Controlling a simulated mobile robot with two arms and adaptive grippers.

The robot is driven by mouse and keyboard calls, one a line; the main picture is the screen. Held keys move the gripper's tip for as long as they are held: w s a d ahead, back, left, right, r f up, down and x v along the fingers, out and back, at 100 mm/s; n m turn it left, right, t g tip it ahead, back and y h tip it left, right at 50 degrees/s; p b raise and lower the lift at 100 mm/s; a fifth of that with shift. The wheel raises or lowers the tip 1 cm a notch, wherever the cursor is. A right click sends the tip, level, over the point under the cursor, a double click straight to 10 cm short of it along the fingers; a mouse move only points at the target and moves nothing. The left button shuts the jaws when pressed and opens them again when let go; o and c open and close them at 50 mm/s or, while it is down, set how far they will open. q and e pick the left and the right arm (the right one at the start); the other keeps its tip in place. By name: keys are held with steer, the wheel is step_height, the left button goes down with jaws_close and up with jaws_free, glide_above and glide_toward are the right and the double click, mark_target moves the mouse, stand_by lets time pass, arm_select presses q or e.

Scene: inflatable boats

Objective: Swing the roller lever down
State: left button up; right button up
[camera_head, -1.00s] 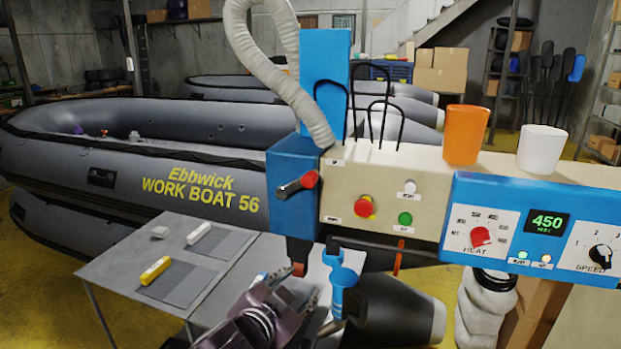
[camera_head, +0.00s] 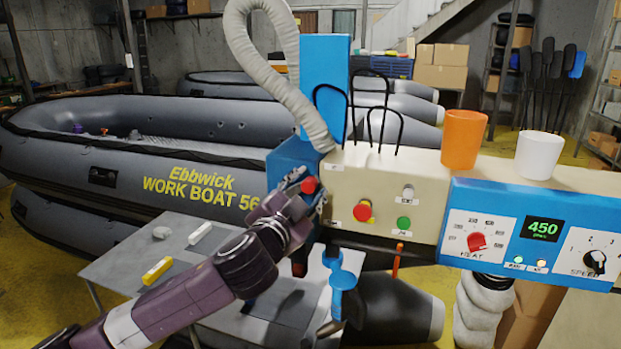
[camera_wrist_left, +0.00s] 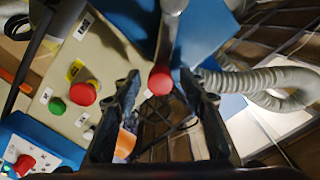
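The roller lever's red knob (camera_head: 310,185) is at the left end of the cream control panel, beside the blue housing. In the left wrist view the red knob (camera_wrist_left: 160,83) faces me at the end of a grey lever shaft (camera_wrist_left: 171,30). My left gripper (camera_head: 306,192) is at the knob, partly covering the lever in the head view. In the wrist view its fingers (camera_wrist_left: 159,76) are open, one on each side of the knob, with visible gaps. My right gripper is not in view.
A red stop button (camera_head: 363,211) and green button (camera_head: 404,223) sit right of the lever. An orange cup (camera_head: 464,138) and white cup (camera_head: 539,151) stand on the machine. A grey hose (camera_head: 270,70) arches above. A grey table (camera_head: 215,235) is below left.

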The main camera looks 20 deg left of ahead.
arm_select(q)
steer(key=shift+w, duration=0.7)
steer(key=shift+c, duration=0.7)
jaws_close()
